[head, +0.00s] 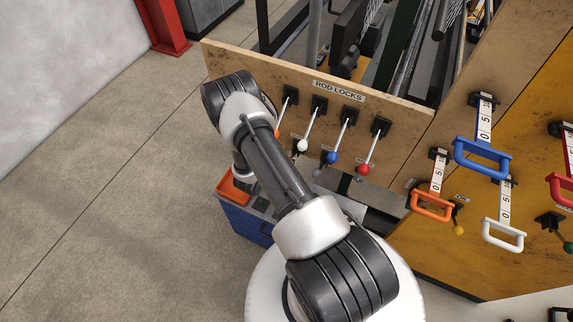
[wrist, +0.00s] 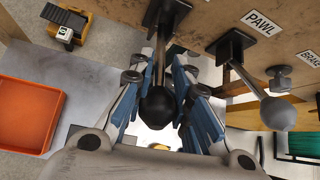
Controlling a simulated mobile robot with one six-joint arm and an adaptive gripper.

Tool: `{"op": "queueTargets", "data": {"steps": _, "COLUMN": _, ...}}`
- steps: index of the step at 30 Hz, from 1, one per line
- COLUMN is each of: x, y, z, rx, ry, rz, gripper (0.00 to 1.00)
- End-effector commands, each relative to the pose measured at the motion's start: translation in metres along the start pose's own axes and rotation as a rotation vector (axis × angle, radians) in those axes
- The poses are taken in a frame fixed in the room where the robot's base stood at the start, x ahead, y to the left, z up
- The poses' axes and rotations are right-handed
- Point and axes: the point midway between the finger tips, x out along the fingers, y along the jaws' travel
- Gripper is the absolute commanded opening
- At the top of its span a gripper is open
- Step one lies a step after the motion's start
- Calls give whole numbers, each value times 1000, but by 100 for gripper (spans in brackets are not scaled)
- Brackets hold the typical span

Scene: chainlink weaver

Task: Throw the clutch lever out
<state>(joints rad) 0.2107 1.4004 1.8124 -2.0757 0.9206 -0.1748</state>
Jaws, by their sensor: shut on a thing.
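In the wrist view, a lever with a black ball knob (wrist: 157,104) hangs from a dark mount on the wooden panel. My gripper (wrist: 158,88) is closed around it, with blue-padded fingers on both sides of the knob and rod. The label of this lever is not visible, so I cannot read whether it says clutch. In the head view my arm hides the gripper and this lever.
A grey-knobbed lever (wrist: 277,112) by the PAWL label hangs close on the right, with a BRAKE label beyond. An orange tray (wrist: 28,115) lies left. Rod-lock levers, including a blue-knobbed one (head: 333,157), line the panel above; pull handles (head: 482,160) are at right.

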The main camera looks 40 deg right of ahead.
Motion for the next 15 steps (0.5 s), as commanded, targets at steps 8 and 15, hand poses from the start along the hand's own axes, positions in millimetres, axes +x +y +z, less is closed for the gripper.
{"op": "queueTargets", "data": {"steps": 8, "x": 0, "y": 2, "z": 4, "rx": 5, "ry": -9, "rz": 2, "gripper": 22}}
{"op": "queueTargets", "data": {"steps": 15, "x": 0, "y": 1, "z": 2, "rx": 2, "ry": -4, "rz": 1, "gripper": 38}}
